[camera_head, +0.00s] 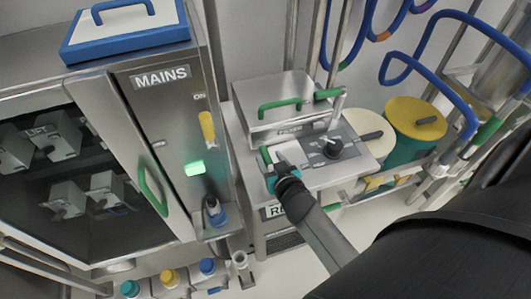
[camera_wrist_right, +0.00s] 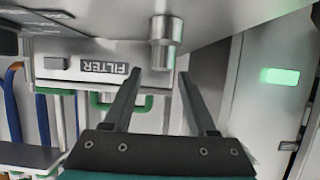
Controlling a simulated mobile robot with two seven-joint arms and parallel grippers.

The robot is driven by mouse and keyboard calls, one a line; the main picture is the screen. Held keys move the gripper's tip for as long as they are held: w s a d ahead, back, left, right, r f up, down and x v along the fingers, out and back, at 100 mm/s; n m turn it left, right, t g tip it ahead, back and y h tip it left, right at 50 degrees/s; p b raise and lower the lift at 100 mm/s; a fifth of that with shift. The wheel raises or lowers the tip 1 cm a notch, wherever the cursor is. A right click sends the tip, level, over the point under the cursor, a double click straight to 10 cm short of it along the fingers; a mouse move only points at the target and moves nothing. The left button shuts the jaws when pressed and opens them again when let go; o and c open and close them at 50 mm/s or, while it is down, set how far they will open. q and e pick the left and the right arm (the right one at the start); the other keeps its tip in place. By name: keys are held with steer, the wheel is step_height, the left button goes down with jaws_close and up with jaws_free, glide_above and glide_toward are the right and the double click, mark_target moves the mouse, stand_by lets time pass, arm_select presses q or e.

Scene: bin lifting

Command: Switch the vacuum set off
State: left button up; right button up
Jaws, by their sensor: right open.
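No label in view reads vacuum. A steel unit (camera_head: 320,177) stands in the middle of the head view, with a lidded box marked FILTER (camera_head: 290,128) and a black rotary knob (camera_head: 331,147) on a dark plate. My right gripper (camera_head: 272,168) is over this unit's left front, and its fingers are hard to make out there. In the right wrist view the right gripper (camera_wrist_right: 158,74) is open, with nothing held. A metal cylinder (camera_wrist_right: 165,42) shows beyond and between its fingertips; I cannot tell the gap. The FILTER label appears upside down there. My left gripper is not in view.
A cabinet marked MAINS (camera_head: 160,76) stands on the left, with a yellow lever (camera_head: 207,127) by ON and a lit green lamp (camera_head: 194,168). Small bottles (camera_head: 168,278) stand at the bottom left.

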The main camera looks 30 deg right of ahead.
mark_target(266, 153)
steer(key=shift+b+x, duration=0.35)
steer(key=shift+x, duration=1.85)
steer(key=shift+c, duration=0.3)
jaws_close()
